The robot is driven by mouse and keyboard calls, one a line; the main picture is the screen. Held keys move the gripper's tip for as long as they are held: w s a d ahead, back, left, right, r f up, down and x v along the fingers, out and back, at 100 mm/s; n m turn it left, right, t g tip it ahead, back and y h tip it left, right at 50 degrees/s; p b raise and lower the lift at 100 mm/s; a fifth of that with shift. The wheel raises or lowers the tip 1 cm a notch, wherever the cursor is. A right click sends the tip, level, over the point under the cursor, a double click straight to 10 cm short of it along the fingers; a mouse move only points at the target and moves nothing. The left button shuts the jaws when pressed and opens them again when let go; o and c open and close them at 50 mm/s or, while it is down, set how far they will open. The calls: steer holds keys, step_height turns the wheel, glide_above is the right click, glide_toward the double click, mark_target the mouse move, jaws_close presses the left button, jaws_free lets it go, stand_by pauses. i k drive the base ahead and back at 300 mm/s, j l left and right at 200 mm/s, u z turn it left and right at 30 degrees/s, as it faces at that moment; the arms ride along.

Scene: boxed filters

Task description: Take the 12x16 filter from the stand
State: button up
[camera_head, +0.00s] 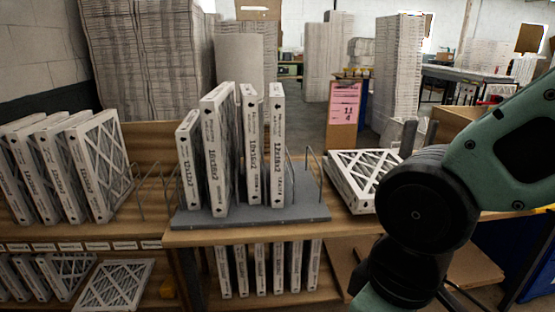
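Several white boxed filters stand upright side by side on a grey stand (250,216) at the front of the wooden table. Their printed sizes are small. The left one (189,165) is short, and the second (214,150) is the largest and leans a little. The third (249,150) and fourth (277,150) are narrow, with print that looks like 12x16, though I cannot read it surely. My gripper (419,138) is at the right, partly hidden behind my arm. Its two grey fingers stand apart with nothing seen between them. It is well right of the stand, not touching any filter.
Thin wire dividers (313,170) rise at the stand's right. Flat filters (358,172) lie between the stand and my arm. More filters stand on the left shelf (150,200) and on the shelf below. Space above the stand is free.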

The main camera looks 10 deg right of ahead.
mark_target(276, 97)
steer(key=i+j+z, duration=0.1)
steer(key=z, duration=1.05)
steer(key=j+z, duration=0.4)
steer(key=j, duration=0.2)
steer(key=j+z, duration=0.4)
steer(key=j, duration=0.15)
steer(key=k+j+z, duration=0.2)
steer(key=j+z, duration=0.2)
steer(key=j, duration=0.15)
steer(key=k+j, duration=0.1)
steer(key=j, duration=0.3)
steer(key=k+j, duration=0.1)
steer(key=j, duration=0.3)
steer(key=k+j+z, duration=0.1)
steer(key=j, duration=0.25)
steer(key=k+j, duration=0.15)
steer(key=j, duration=0.25)
